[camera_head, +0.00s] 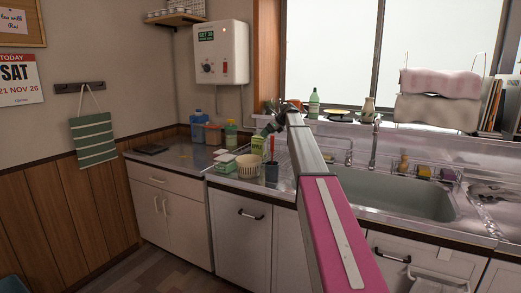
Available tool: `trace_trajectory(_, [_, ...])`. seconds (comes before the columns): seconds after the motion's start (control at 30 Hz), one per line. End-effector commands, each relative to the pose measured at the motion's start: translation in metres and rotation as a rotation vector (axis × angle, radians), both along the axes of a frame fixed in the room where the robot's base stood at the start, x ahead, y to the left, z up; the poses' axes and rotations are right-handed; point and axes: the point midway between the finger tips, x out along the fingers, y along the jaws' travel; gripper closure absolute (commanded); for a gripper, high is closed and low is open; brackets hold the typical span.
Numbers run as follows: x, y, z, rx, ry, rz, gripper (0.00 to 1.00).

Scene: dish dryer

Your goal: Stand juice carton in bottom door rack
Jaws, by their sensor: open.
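My arm reaches forward from the bottom of the head view over the counter. My gripper (267,129) is the small dark end of it, open, above the counter left of the sink. I see nothing held in it, though it is small here. No fridge and no bottom door rack shows in this view.
A blue bottle (196,126) and a green bottle (231,133) stand behind. The sink (400,193) lies right. The left counter is mostly clear.

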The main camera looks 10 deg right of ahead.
Motion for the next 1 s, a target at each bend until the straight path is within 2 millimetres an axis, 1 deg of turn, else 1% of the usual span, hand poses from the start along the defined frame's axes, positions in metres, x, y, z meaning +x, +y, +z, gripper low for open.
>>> trace_trajectory(0.03, [0.004, 0.005, -0.007, 0.000, 0.001, 0.001, 0.04])
trace_trajectory(0.1, [0.007, 0.009, -0.012, 0.000, 0.002, 0.000, 0.04])
trace_trajectory(0.33, [0.011, 0.019, -0.021, 0.000, 0.000, 0.000, 0.04])
trace_trajectory(0.5, [0.017, 0.037, -0.035, 0.000, 0.002, 0.001, 0.04])
trace_trajectory(0.6, [0.024, 0.044, -0.045, 0.000, 0.001, -0.001, 0.04])
trace_trajectory(0.7, [0.026, 0.048, -0.049, 0.000, 0.000, 0.000, 0.04])
trace_trajectory(0.9, [0.026, 0.048, -0.049, 0.000, -0.001, -0.001, 0.04])
trace_trajectory(0.97, [0.026, 0.048, -0.049, 0.000, 0.000, 0.000, 0.24])
trace_trajectory(1.0, [0.026, 0.048, -0.049, 0.000, 0.000, 0.000, 0.37])
